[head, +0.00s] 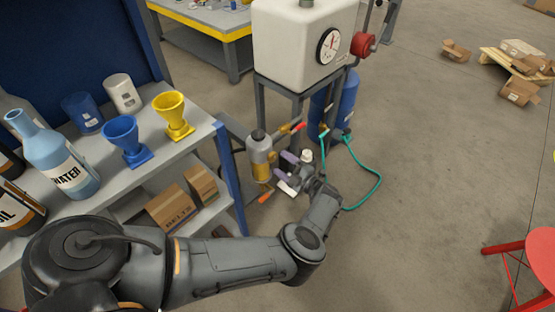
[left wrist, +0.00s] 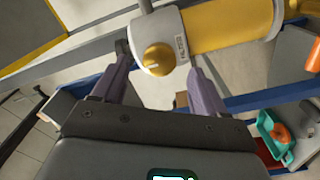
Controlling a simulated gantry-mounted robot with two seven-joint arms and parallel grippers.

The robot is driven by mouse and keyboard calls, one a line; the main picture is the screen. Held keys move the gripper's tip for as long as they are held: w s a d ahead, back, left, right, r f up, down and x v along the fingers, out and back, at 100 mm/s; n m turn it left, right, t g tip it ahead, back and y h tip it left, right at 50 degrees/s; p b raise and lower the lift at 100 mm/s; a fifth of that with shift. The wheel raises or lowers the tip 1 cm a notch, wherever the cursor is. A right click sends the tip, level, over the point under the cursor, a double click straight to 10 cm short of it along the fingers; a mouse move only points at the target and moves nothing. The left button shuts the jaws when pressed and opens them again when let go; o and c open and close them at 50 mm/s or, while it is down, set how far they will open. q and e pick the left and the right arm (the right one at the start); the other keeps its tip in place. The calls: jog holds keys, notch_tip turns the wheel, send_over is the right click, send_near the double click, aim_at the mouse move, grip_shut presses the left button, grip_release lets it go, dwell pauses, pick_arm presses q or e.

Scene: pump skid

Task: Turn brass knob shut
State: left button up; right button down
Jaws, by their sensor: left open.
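The round brass knob (left wrist: 158,60) shows in the left wrist view on the grey end piece of a yellow cylinder (left wrist: 232,27). A pale mark runs across its face. My left gripper (left wrist: 160,64) is open, with one purple finger on each side of the knob. Gaps show between the fingers and the knob in this view. In the head view my left gripper (head: 287,172) is just right of the grey and yellow unit (head: 260,157). The knob cannot be made out there. My right gripper is not in view.
A white tank (head: 295,40) with a gauge stands on a dark frame behind the gripper. A teal hose (head: 376,180) curves on the floor to the right. A shelf (head: 190,148) with funnels and bottles is at left. Open floor lies at right, beside a red stool (head: 535,255).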

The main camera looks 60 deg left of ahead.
pick_arm(q)
jog(key=v, duration=0.6)
jog(key=shift+d, duration=0.4)
jog(key=shift+w, duration=0.1)
